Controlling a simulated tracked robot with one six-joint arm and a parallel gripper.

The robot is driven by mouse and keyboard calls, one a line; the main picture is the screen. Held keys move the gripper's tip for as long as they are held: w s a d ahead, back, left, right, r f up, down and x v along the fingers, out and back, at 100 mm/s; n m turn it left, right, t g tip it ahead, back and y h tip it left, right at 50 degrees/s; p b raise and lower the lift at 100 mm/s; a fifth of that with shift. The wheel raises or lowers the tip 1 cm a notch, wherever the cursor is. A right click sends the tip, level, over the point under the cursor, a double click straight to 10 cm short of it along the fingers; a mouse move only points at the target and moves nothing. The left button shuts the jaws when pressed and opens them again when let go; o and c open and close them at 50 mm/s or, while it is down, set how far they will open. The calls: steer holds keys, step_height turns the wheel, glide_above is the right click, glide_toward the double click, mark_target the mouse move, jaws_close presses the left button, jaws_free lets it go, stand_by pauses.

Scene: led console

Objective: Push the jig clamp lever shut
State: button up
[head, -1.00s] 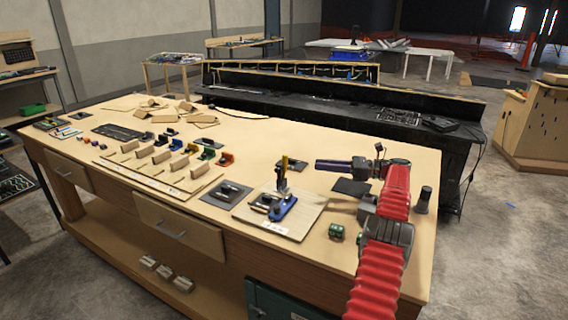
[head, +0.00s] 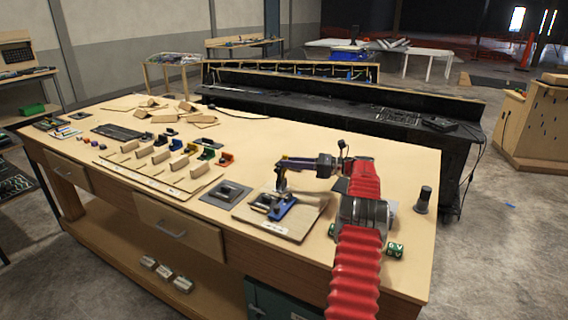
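The jig (head: 262,228) is a light wooden board near the front right of the bench, with a blue clamp (head: 282,209) and small dark metal parts on it. The clamp lever (head: 281,181) stands roughly upright above the blue base. Its upper end is hard to separate from my gripper. My gripper (head: 290,163) reaches in from the right, level with the lever's top. It overlaps the lever top in the picture; whether they touch, and whether the fingers are apart, I cannot tell.
A grey plate with a metal part (head: 226,193) lies left of the jig. A row of wooden blocks and coloured clips (head: 177,163) is further left. Small green blocks (head: 395,250) lie beside my arm, and a black cylinder (head: 423,199) stands at right.

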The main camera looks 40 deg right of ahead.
steer(key=shift+x, duration=0.9)
jaws_close()
steer(key=shift+a, duration=0.25)
steer(key=shift+w+d, duration=0.1)
